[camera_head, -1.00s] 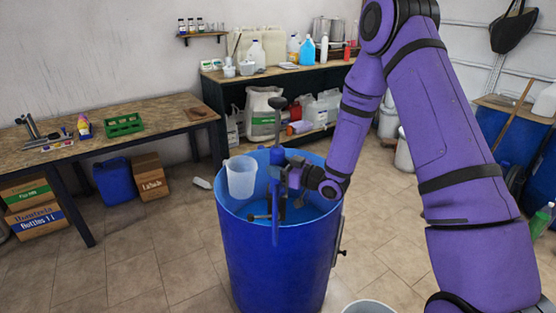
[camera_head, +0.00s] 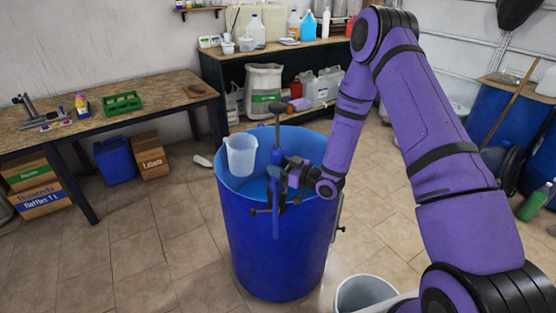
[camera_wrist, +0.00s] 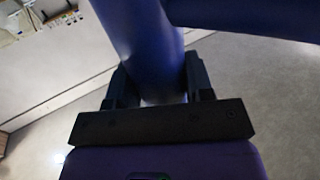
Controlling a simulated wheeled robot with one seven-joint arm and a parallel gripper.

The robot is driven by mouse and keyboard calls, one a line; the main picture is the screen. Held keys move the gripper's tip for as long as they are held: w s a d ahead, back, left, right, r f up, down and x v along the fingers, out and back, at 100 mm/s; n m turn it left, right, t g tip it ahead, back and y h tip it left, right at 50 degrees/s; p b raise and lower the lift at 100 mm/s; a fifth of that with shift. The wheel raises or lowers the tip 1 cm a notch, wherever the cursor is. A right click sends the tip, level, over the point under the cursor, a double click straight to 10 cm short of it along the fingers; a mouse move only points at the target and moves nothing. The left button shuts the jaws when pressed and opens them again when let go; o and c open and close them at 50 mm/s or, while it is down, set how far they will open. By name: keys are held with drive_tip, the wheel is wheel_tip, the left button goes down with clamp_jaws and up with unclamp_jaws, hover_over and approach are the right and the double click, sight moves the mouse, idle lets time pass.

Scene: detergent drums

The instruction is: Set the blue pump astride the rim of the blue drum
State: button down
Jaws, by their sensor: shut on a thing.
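The blue pump (camera_head: 277,160) is upright, with a grey T-handle on top. My gripper (camera_head: 291,172) is shut on its body from the right. The blue drum (camera_head: 255,250) stands open on the floor. The pump is at the drum's near rim. Its dark clamp screw (camera_head: 260,211) and lower end show against the near outer wall. Whether the clamp straddles or touches the rim, I cannot tell. In the wrist view the blue pump body (camera_wrist: 148,45) stands between the fingers of my gripper (camera_wrist: 160,88). A dark blue bar crosses at upper right there; I cannot tell what it is.
A translucent jug (camera_head: 240,155) is at the drum's left rim, close to the pump. A grey bucket (camera_head: 365,292) stands at front right. A workbench (camera_head: 150,88) is at left and a shelf bench (camera_head: 275,50) behind.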

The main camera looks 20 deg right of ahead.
drive_tip(key=shift+f, duration=2.25)
drive_tip(key=shift+c, duration=2.2)
unclamp_jaws()
drive_tip(key=shift+f, duration=0.1)
drive_tip(key=shift+s, duration=0.1)
drive_tip(key=v, duration=1)
drive_tip(key=shift+s+d, duration=0.2)
drive_tip(key=shift+d, duration=0.05)
